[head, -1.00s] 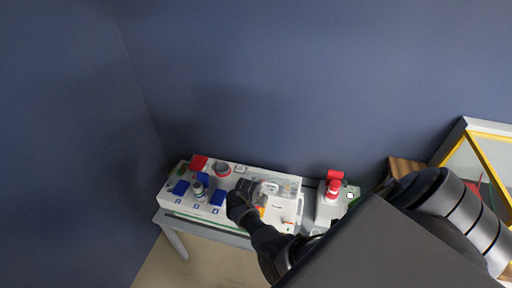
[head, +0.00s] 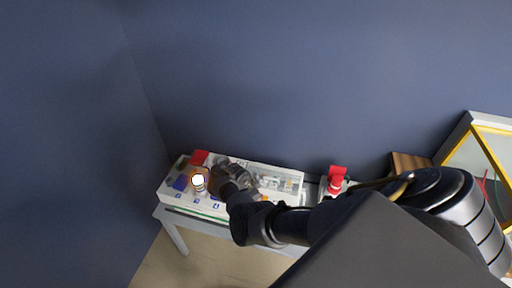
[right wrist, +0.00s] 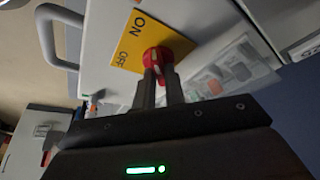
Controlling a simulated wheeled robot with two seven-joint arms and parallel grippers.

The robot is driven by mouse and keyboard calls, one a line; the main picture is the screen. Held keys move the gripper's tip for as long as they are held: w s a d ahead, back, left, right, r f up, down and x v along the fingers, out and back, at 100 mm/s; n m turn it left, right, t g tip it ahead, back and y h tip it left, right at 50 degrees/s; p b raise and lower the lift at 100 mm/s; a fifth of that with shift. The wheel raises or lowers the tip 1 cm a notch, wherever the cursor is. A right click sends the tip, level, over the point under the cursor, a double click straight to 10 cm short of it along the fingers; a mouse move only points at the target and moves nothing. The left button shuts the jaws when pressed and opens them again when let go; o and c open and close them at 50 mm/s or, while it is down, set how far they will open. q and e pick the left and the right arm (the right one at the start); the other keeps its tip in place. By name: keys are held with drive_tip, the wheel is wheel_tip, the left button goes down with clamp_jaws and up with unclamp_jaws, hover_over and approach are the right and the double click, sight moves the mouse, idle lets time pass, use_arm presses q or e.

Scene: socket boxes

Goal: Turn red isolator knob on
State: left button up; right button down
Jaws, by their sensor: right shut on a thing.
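The red isolator knob (right wrist: 157,58) sits on a yellow plate (right wrist: 140,40) marked ON and OFF, in the right wrist view. My right gripper (right wrist: 160,78) is shut on the knob, its two fingers close together at its near side. I cannot tell which mark the knob points to. In the head view my right gripper (head: 224,178) is over the white socket box (head: 292,188), and the arm and hand hide the knob. A lamp (head: 198,180) on the box glows bright white-orange. My left gripper is not in view.
A clear cover (right wrist: 228,72) lies close beside the yellow plate, and a grey handle (right wrist: 48,40) stands on its other side. A red device (head: 336,180) stands right of the box. A yellow-edged frame (head: 480,150) is at far right.

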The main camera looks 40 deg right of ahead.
idle(0.5)
drive_tip(key=c, duration=1.5)
unclamp_jaws()
drive_tip(key=shift+o, duration=0.2)
drive_tip(key=p+v, duration=0.4)
drive_tip(key=v, duration=0.6)
drive_tip(key=shift+r, duration=0.4)
